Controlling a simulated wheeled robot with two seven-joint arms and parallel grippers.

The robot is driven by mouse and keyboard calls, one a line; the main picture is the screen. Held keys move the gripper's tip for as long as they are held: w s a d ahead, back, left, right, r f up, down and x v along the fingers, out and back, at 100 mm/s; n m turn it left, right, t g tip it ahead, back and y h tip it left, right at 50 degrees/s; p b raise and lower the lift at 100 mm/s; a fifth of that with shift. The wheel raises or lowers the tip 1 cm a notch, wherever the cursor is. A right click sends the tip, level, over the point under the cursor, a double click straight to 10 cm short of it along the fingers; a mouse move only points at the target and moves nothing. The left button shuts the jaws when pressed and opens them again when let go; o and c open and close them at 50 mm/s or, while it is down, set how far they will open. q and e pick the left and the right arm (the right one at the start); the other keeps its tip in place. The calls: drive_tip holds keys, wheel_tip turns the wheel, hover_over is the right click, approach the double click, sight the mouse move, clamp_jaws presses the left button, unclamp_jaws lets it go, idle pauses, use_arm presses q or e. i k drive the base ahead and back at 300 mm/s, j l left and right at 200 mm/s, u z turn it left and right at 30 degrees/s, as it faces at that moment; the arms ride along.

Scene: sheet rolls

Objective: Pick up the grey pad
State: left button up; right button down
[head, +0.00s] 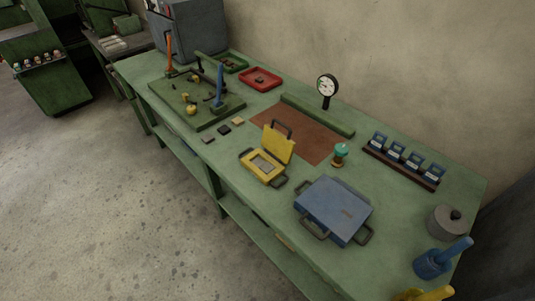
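Three small flat square pads lie in a slanting row on the green bench, in front of the green fixture plate. The nearest, a grey to brownish-grey pad (208,138), is probably the grey pad. A near-black pad (223,130) and a tan pad (238,121) lie beyond it, apart from each other. A greyish rectangle also shows inside the open yellow case (262,167); I cannot tell what it is. Neither of my grippers is in view.
The green bench (390,225) carries a fixture plate (205,122), red tray (260,78), brown mat (310,135), dial gauge (327,88), closed blue case (335,205), blue-block rack (400,162) and grey cylinder (443,222). Bench's front edge is close to the pads.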

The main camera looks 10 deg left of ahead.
sight(208, 138)
drive_tip(key=i+j+z, duration=0.3)
drive_tip(key=j, duration=0.35)
drive_tip(key=j+z, duration=0.3)
drive_tip(key=j, duration=0.3)
drive_tip(key=i+j+z, duration=0.1)
drive_tip(key=j+z, duration=0.2)
drive_tip(key=j, duration=0.4)
drive_tip(key=j+z, duration=0.35)
drive_tip(key=j, duration=0.35)
drive_tip(key=k+j+z, duration=0.1)
drive_tip(key=j+z, duration=0.2)
drive_tip(key=j, duration=0.4)
drive_tip(key=k+j+z, duration=0.3)
drive_tip(key=j, duration=0.35)
drive_tip(key=i+j, duration=0.05)
drive_tip(key=i, duration=0.05)
